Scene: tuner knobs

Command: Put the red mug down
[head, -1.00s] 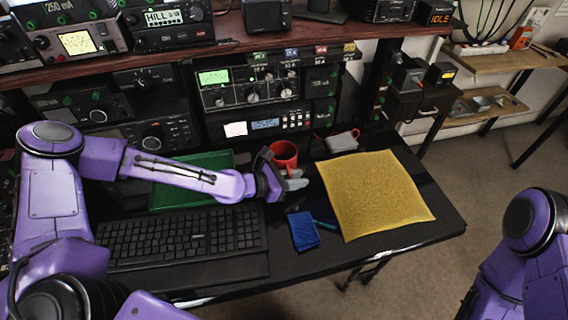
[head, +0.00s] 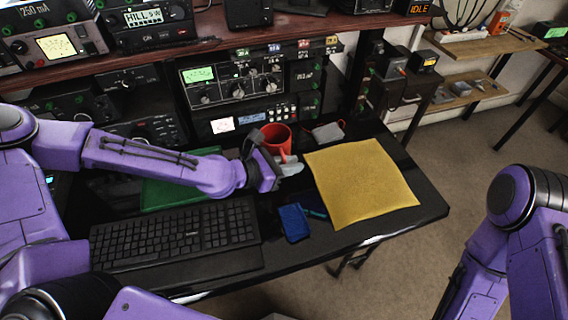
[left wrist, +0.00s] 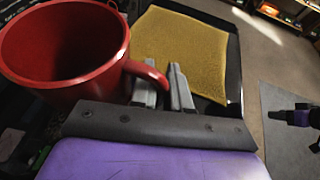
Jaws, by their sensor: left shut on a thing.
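The red mug (head: 277,139) is upright behind my left gripper in the head view. It shows large at the upper left of the left wrist view (left wrist: 62,50), with its handle reaching right to the fingers. My left gripper (head: 290,168) is shut on the mug's handle; the grey fingers (left wrist: 163,88) stand either side of the handle. The mug's lower part is partly hidden by the gripper in the head view. I cannot tell whether its base touches the black table (head: 410,215).
A yellow mat (head: 360,185) lies right of the mug. A blue item (head: 293,222) lies in front, a green tray (head: 165,195) and keyboard (head: 175,233) to the left. A small grey-white object (head: 328,132) sits close behind. Radio equipment (head: 235,85) stands at the back.

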